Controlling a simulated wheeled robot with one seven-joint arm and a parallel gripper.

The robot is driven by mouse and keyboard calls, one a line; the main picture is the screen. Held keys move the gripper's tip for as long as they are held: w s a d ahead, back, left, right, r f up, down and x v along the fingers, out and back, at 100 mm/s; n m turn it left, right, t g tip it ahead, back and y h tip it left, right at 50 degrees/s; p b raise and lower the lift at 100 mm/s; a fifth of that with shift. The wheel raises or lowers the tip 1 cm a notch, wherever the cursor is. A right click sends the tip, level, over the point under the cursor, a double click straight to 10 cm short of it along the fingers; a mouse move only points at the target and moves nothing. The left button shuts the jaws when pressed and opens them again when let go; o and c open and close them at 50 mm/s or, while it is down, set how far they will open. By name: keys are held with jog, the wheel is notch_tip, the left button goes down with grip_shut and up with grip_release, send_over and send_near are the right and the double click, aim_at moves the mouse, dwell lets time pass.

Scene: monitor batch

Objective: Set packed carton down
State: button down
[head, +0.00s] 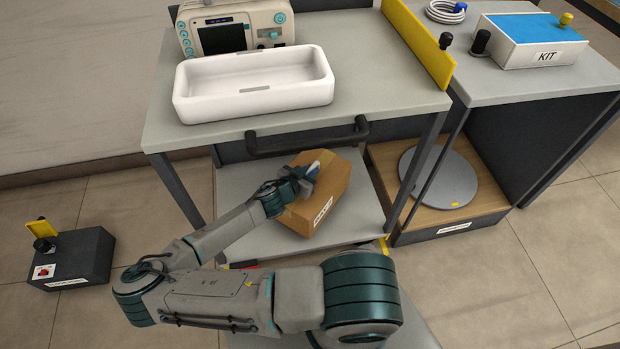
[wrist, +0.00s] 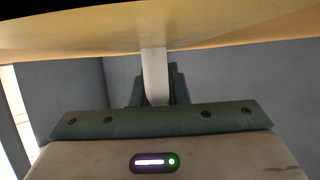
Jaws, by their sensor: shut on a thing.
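A brown packed carton (head: 335,187) with a white label is at the lower grey shelf (head: 245,186) of the cart, under the handle bar. My gripper (head: 310,172) is at the carton's upper left side and is shut on part of it. In the wrist view the carton's tan surface (wrist: 70,35) fills the top of the picture, and my gripper (wrist: 155,80) reaches up to it. I cannot tell whether the carton's underside touches the shelf.
A white tray (head: 255,104) and a monitor (head: 238,27) stand on the cart top above. The black handle bar (head: 306,140) is close over the carton. A round grey disc (head: 440,178) on a wooden base is at the right. A black box (head: 68,262) stands on the floor at left.

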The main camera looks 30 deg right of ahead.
jog(key=shift+f+b, duration=0.3)
jog(key=shift+f, duration=0.9)
jog(key=shift+f, duration=0.15)
jog(key=c, duration=1.4)
grip_release()
jog(key=shift+s+a+r, duration=0.1)
jog(key=shift+a+r, duration=0.1)
jog(key=shift+r, duration=0.05)
jog(key=p+v, duration=0.3)
jog(key=v, duration=0.8)
jog(key=shift+s+a+r, duration=0.1)
jog(key=shift+a, duration=0.1)
